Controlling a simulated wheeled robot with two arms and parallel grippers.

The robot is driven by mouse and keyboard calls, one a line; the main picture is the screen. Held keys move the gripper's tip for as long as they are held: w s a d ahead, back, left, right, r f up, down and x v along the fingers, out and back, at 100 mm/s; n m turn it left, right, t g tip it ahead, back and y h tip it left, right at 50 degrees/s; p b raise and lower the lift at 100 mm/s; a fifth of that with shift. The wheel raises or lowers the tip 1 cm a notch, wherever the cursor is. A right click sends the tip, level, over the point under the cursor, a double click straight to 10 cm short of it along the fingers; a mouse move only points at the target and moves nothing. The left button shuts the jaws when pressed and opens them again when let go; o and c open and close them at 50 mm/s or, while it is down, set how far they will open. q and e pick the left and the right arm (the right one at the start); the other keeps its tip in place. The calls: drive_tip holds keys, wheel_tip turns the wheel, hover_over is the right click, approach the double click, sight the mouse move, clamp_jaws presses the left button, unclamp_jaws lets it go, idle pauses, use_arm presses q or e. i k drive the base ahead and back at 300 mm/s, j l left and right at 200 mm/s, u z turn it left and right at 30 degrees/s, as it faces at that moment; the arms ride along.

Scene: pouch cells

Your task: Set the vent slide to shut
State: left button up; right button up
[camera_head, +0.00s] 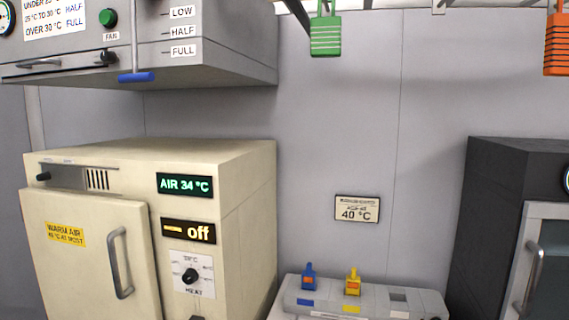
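A cream warm-air cabinet (238,180) stands at the left. Near its top left is a recessed strip, which looks like the vent slide (68,177). A small black knob (43,176) sits at the strip's left end. Dark upright vent slots (97,179) show at its right part and look uncovered. I see no shut or open marking that I can read there. Neither of my grippers is in view.
The cabinet's door (85,260) has a grey handle (120,262). A grey hood (210,60) with a blue-ended lever (136,77) overhangs above. A grey rack (420,300) holds a blue and a yellow piece. A dark cabinet (500,180) stands right.

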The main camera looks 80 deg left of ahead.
sight(70, 177)
drive_tip(key=u, duration=4)
